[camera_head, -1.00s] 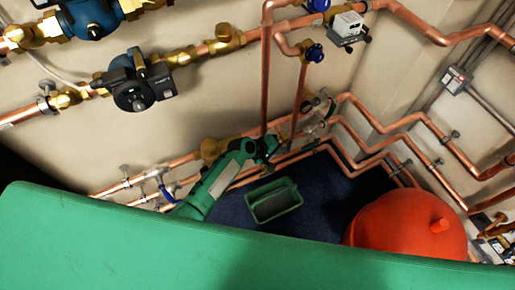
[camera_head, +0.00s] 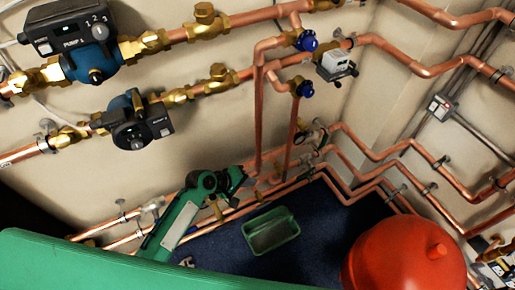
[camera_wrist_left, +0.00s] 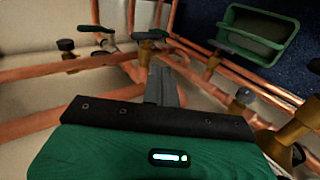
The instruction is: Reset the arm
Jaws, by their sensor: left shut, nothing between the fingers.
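My left arm comes in at the lower left of the head view. My left gripper (camera_head: 246,178) is beside the copper pipes at the wall. In the left wrist view its dark fingers (camera_wrist_left: 161,82) are shut together with nothing between them. Pipes and brass valves lie behind them. I cannot tell whether the gripper touches a pipe. My right gripper is not in view.
A green tray (camera_head: 247,237) sits on the dark blue floor (camera_head: 322,225). A red rounded tank (camera_head: 400,262) stands at the lower right. Copper pipes (camera_head: 385,152) run along the walls. Two pumps (camera_head: 88,50) and blue-handled valves (camera_head: 306,41) are above.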

